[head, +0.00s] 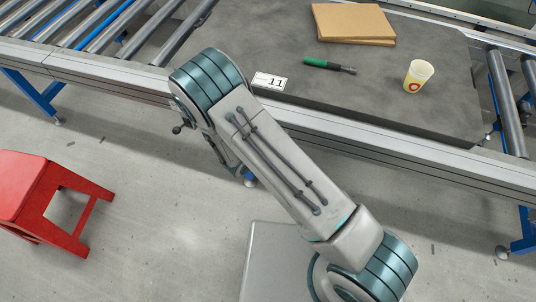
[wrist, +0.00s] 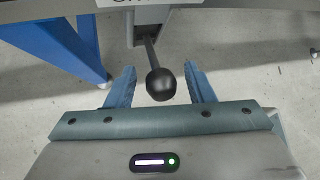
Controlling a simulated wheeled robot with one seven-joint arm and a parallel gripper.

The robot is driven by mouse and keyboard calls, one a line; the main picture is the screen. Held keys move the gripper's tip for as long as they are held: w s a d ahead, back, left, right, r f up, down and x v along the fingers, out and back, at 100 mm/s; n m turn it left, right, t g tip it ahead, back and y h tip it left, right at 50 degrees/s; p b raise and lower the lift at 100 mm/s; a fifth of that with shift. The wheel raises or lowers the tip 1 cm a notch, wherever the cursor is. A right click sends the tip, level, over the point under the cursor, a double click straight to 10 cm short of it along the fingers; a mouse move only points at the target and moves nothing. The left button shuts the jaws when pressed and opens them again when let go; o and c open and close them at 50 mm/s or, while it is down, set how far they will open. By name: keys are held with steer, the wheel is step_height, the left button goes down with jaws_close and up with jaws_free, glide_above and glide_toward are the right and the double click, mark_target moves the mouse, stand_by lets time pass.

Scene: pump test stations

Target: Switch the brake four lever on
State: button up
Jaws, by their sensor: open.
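In the wrist view a lever with a round black knob (wrist: 161,83) hangs on a dark rod from a grey bracket below an edge. My gripper (wrist: 159,72) is open, with one blue-grey finger on each side of the knob. There is a gap between the knob and each finger, and I see no contact. A label above the lever is cut off by the frame, so I cannot read which lever this is. In the head view my arm hides the gripper. A small black knob (head: 178,129) shows beside my arm there; I cannot tell if it is the same lever.
A grey bench (head: 400,100) carries a card marked 11 (head: 269,81), a green-handled tool (head: 329,65), a cup (head: 418,76) and brown boards (head: 353,22). Roller conveyors (head: 110,28) flank it. A red stool (head: 50,200) stands on the floor at left. A blue leg (wrist: 62,40) is close to my gripper.

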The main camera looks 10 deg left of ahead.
steer(key=p+v, duration=0.2)
steer(key=v, duration=1.1)
steer(key=shift+a+r, duration=0.25)
steer(key=shift+r, duration=0.05)
steer(key=shift+s, duration=0.15)
